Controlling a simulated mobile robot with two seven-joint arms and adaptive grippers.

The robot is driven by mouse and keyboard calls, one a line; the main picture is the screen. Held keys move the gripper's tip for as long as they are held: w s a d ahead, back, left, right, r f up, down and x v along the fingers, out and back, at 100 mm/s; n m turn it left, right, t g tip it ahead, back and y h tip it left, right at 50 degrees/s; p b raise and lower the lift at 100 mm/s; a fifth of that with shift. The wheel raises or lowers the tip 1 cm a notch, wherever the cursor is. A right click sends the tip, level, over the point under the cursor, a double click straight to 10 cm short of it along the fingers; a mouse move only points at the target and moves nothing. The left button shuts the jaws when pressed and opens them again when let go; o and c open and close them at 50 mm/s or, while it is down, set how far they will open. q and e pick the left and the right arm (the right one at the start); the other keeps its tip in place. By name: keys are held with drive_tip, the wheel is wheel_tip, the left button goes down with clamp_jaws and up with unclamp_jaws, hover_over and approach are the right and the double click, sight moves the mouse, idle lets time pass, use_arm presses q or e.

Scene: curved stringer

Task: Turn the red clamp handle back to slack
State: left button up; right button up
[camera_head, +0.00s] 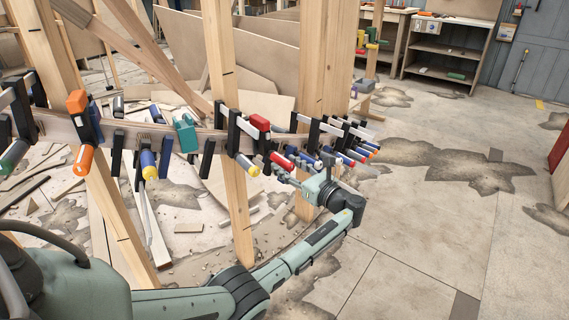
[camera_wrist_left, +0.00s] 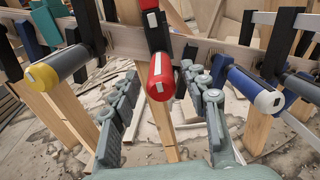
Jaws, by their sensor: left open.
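The red clamp handle (camera_head: 281,160) points out from the row of clamps on the curved wooden stringer (camera_head: 205,139). In the left wrist view the red handle (camera_wrist_left: 161,78), with a pale end, sits between the two fingers of my left gripper (camera_wrist_left: 160,92). The fingers are spread apart, one on each side of it, with visible gaps. In the head view my left gripper (camera_head: 289,177) is just below and in front of the handle, partly hidden by its own wrist. My right gripper is not in view.
More clamps crowd the stringer on both sides. Wooden posts (camera_head: 234,195) stand behind. The cracked floor to the right (camera_head: 420,230) is clear.

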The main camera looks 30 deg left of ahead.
use_arm(q)
drive_tip(key=shift+x, duration=0.8)
drive_tip(key=shift+a, duration=0.15)
drive_tip(key=shift+w, duration=0.1)
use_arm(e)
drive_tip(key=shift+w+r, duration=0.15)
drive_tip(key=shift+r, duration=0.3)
use_arm(q)
drive_tip(key=shift+c, duration=0.6)
clamp_jaws()
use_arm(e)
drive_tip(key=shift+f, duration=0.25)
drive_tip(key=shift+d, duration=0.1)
